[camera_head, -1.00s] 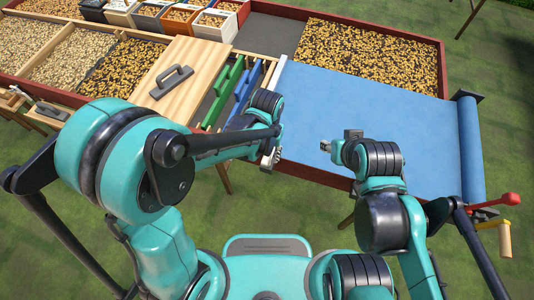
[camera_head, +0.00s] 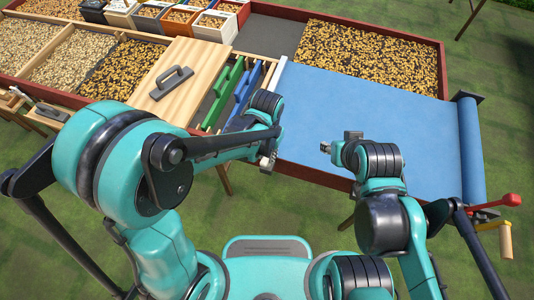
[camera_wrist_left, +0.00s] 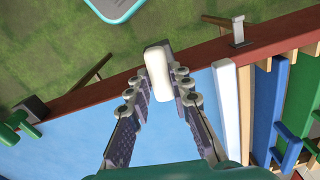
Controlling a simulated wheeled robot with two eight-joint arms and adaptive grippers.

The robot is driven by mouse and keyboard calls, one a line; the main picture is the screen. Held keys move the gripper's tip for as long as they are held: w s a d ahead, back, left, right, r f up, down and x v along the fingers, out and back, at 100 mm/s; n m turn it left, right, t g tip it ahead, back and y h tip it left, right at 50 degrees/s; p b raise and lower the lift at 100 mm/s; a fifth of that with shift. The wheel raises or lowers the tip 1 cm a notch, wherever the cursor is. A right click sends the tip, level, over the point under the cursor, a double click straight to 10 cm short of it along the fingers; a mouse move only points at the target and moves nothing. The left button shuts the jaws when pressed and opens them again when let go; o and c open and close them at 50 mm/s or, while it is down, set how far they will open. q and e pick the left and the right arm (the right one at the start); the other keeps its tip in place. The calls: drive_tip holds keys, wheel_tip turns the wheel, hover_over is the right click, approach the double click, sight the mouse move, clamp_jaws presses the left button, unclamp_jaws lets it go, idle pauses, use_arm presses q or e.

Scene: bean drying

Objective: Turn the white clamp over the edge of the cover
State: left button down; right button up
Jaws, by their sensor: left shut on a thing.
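The blue cover (camera_head: 375,112) lies over the right part of the drying bed and also fills the lower left of the left wrist view (camera_wrist_left: 70,125). In the left wrist view the white clamp (camera_wrist_left: 157,58) sits between the fingertips of my left gripper (camera_wrist_left: 165,78), which is shut on it. The clamp appears over the bed's red-brown rim, near the cover's edge; I cannot tell whether it touches. In the head view my left gripper (camera_head: 268,160) is at the cover's near left corner, partly hidden by its arm. My right gripper (camera_head: 325,147) hangs over the cover's near part; its fingers are too small to read.
A white bar (camera_wrist_left: 226,110) runs along the cover's left edge. Green (camera_head: 222,95) and blue (camera_head: 248,85) slats lie left of it, beside a wooden lid (camera_head: 180,75) with a dark handle. A roller with a red-knobbed crank (camera_head: 510,200) is at right.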

use_arm(q)
drive_tip(key=m, duration=0.4)
drive_tip(key=shift+m+b, duration=0.3)
drive_tip(key=m, duration=0.3)
drive_tip(key=shift+m, duration=0.3)
drive_tip(key=m, duration=0.4)
drive_tip(key=shift+b, duration=0.35)
drive_tip(key=shift+m, duration=2)
drive_tip(key=c, duration=1.4)
unclamp_jaws()
drive_tip(key=shift+o, duration=0.2)
